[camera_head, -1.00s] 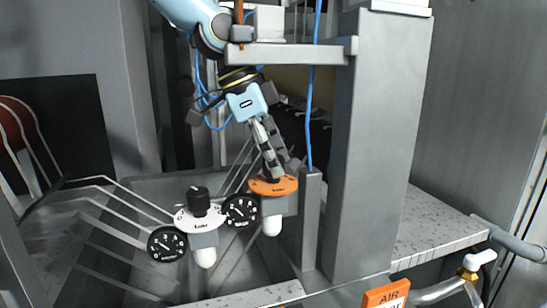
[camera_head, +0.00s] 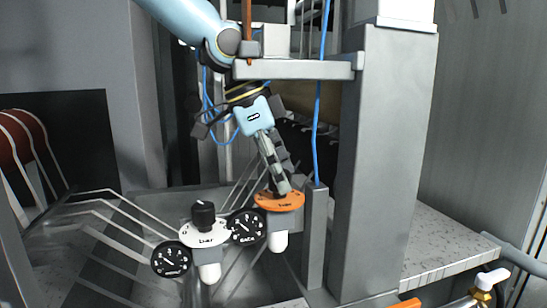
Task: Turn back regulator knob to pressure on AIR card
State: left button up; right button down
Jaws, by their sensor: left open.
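The regulator with the orange top plate (camera_head: 292,204) stands right of centre, with a white bowl below and a black dial gauge (camera_head: 246,227) at its left. My left gripper (camera_head: 279,188) reaches down from above, its fingertips right over the orange plate where a knob would sit. The jaws are open; the fingers hide the knob, and I cannot tell whether they touch it. A second regulator with a white plate (camera_head: 207,239) and a black knob (camera_head: 203,214) stands to the left, with its own gauge (camera_head: 171,259). Only the orange top edge of the AIR card (camera_head: 407,303) shows at the bottom.
A grey post (camera_head: 379,160) rises to the right of the regulators, with a horizontal bar (camera_head: 295,69) crossing my arm. A blue hose (camera_head: 316,130) hangs beside it. Thin rods run at the left. A speckled ledge (camera_head: 450,236) and a white-handled valve (camera_head: 490,279) are at right.

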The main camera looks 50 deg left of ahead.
pick_arm(q)
jog(key=v, duration=1.1)
jog(key=shift+s+r, duration=0.2)
jog(key=shift+r, duration=0.15)
